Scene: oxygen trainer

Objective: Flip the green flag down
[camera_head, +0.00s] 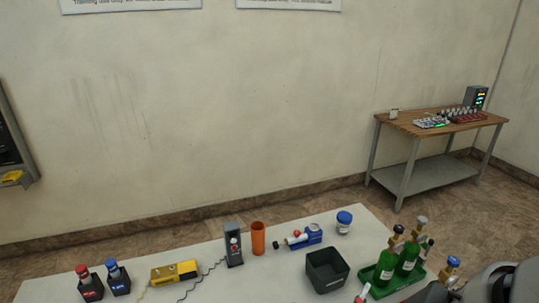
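I cannot make out a green flag in this view. The green things that show on the near table are two green bottles, one left (386,267) and one right (408,261), with metal tops. They stand in a green tray (377,291) at the right end of the table. A grey and black rounded part, apparently of my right arm, shows at the lower right corner, in front of the tray's right side. No fingertips can be made out there. My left gripper is not in view.
The white table (235,285) also carries a black open bin (327,272), an orange cylinder (258,239), a grey box (234,247), a yellow device (174,273) with cables, and two dark bottles (91,287). A wooden workbench (405,122) stands at the back right.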

